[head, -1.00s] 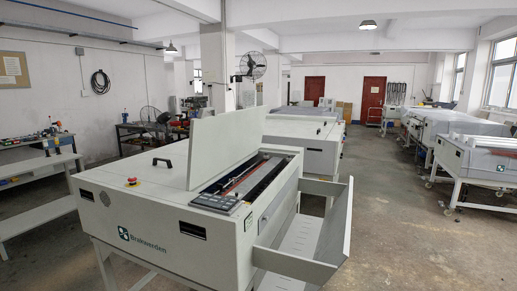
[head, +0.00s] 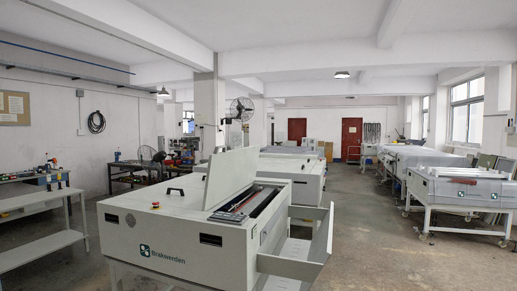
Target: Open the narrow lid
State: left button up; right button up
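The plate processor (head: 190,246) is a pale grey machine with a dark green logo, standing left of centre in the head view. A flat pale lid (head: 232,178), apparently the narrow lid, stands raised and tilted along the left side of a long open slot (head: 247,203). Dark rollers and a red strip show inside the slot. The wider top cover (head: 190,200) with its black handle (head: 176,191) lies flat and shut. Neither of my grippers is in view, and nothing is seen touching the lid.
A tray with raised sides (head: 297,262) juts from the machine's right end. A control panel (head: 229,217) and red button (head: 155,205) sit on its top. A grey bench (head: 40,201) stands at left. Floor (head: 390,250) is open at right.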

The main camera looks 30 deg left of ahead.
aim_at(229, 171)
jog(key=u, duration=1.1)
jog(key=i, duration=1.45)
jog(key=z, duration=0.45)
